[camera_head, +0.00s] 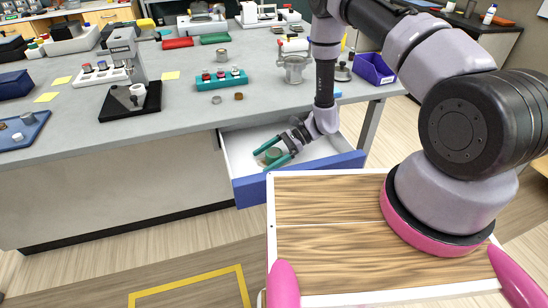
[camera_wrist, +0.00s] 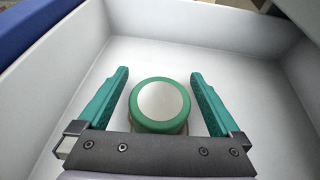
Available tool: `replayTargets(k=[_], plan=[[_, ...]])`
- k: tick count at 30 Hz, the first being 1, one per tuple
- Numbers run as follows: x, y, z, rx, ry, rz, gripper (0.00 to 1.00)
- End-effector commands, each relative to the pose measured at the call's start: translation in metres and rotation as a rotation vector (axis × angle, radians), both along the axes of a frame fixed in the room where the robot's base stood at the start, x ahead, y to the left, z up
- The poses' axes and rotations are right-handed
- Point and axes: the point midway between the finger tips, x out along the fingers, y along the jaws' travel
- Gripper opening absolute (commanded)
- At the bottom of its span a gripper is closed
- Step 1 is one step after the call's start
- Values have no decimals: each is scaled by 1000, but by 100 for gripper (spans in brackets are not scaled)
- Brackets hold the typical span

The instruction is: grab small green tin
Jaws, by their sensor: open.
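The small green tin (camera_wrist: 160,106) stands on the floor of an open white drawer, showing a round lid with a green rim and pale centre in the wrist view. In the head view the tin (camera_head: 272,155) is partly visible between the fingers. My gripper (camera_wrist: 160,80) is open, with one teal finger on each side of the tin and a gap at both sides. It reaches into the drawer in the head view (camera_head: 272,160). The lower part of the tin is hidden behind the gripper's palm.
The drawer (camera_head: 300,178) has a blue front and white walls close around my gripper. The grey bench (camera_head: 180,125) above holds a teal rack (camera_head: 222,80), a purple bin (camera_head: 374,69) and a black stand (camera_head: 131,101). The rest of the drawer floor looks empty.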

Motion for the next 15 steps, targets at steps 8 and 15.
replayTargets(k=[8,15], plan=[[0,0,0,0,0,0,12],[0,0,1,0,-1,0,9]])
